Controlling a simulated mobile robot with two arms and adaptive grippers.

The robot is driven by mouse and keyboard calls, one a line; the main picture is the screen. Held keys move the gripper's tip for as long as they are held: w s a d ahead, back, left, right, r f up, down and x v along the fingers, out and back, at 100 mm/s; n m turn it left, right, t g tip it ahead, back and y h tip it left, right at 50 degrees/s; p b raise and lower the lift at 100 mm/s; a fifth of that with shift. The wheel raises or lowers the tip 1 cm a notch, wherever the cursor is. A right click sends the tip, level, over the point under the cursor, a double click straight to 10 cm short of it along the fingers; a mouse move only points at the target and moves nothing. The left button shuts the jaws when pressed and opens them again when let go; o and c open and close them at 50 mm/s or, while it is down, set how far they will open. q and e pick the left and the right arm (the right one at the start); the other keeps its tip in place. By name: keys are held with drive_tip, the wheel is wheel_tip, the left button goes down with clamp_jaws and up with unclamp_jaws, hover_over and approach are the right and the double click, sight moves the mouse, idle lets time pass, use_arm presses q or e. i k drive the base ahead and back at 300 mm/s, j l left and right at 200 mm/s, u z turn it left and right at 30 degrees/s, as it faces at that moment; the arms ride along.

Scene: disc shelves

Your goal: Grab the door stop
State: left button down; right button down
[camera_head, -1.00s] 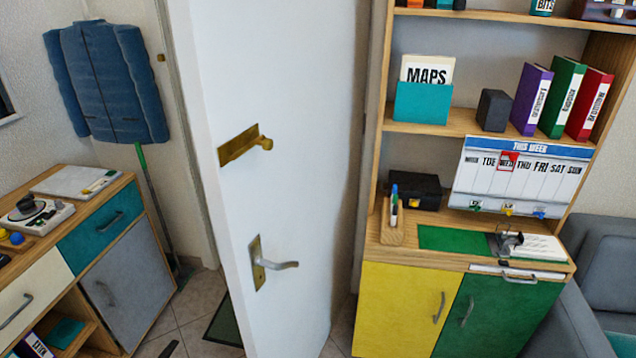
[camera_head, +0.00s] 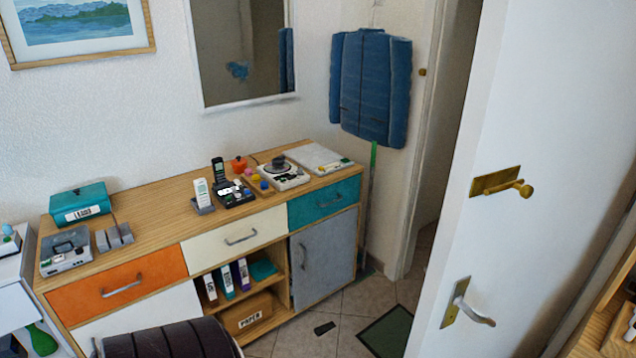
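A small dark flat piece, which looks like the door stop (camera_head: 324,328), lies on the tiled floor in front of the sideboard. It is left of the dark green mat (camera_head: 386,331) and apart from the white door (camera_head: 500,130). The door stands open at the right, with a brass latch (camera_head: 502,182) and a lever handle (camera_head: 468,306). Neither of my grippers shows in this view, so I cannot see whether they hold anything.
A long wooden sideboard (camera_head: 165,215) runs along the wall, with phones and small devices on top. A dark ribbed rounded thing (camera_head: 170,340) fills the bottom edge, left of the door stop. Bare floor tiles surround the stop.

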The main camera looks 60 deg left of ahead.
sight(320, 330)
drive_tip(key=u, duration=1.75)
